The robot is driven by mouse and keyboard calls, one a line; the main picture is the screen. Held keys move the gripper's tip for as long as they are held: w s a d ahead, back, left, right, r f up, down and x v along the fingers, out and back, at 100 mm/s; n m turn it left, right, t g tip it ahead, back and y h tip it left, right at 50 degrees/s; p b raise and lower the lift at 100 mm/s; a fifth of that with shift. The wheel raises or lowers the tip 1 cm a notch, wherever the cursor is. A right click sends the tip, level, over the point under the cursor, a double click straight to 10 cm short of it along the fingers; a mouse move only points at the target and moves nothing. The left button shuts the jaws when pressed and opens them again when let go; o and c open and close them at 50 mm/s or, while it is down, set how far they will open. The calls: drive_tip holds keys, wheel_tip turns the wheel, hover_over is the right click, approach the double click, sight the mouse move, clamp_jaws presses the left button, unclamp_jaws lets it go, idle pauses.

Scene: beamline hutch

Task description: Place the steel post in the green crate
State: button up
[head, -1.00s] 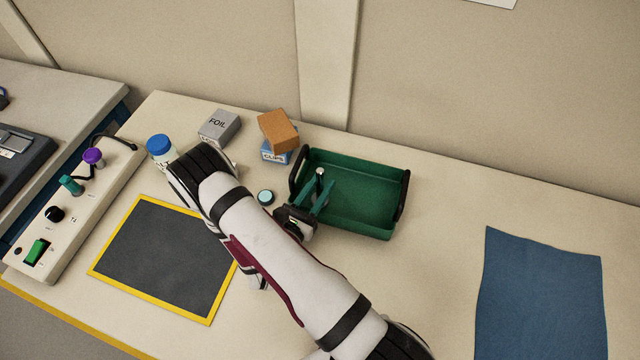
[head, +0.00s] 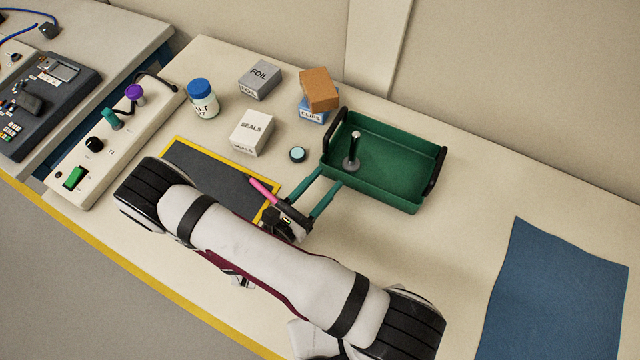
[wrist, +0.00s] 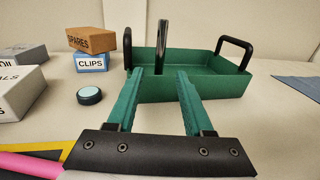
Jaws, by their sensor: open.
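The steel post (head: 355,146) stands upright on its round base inside the green crate (head: 400,195), near the crate's left end. In the wrist view the post (wrist: 163,42) rises above the crate's near wall (wrist: 215,87), its foot hidden by that wall. My gripper (head: 327,178) is open and empty, with its two teal fingers spread apart outside the crate's near left side. In the wrist view the fingertips (wrist: 160,72) point toward the crate, with the post beyond them and apart from them.
A teal-topped puck (head: 297,154), a SEALS box (head: 251,132), a FOIL box (head: 260,80), a blue-capped jar (head: 203,99) and an orange box (head: 319,89) on a CLIPS box stand left of the crate. A pink rod (head: 263,190) is beside my gripper. A blue cloth (head: 560,290) lies right.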

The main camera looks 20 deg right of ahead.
drive_tip(key=shift+s+a, duration=0.25)
drive_tip(key=shift+a, duration=0.1)
drive_tip(key=s+d+r+m+g+y, duration=0.5)
drive_tip(key=s+r+m+g, duration=0.9)
drive_tip(key=m, duration=0.5)
drive_tip(key=s+a+r+m+t+y, duration=0.2)
drive_tip(key=a+r+m+t+y, duration=0.1)
drive_tip(key=a+m+y, duration=0.6)
drive_tip(key=m+y, duration=0.2)
drive_tip(key=shift+s+a+r+t+y, duration=0.15)
drive_tip(key=shift+s+r+t+y, duration=0.15)
drive_tip(key=shift+r+t+y, duration=0.1)
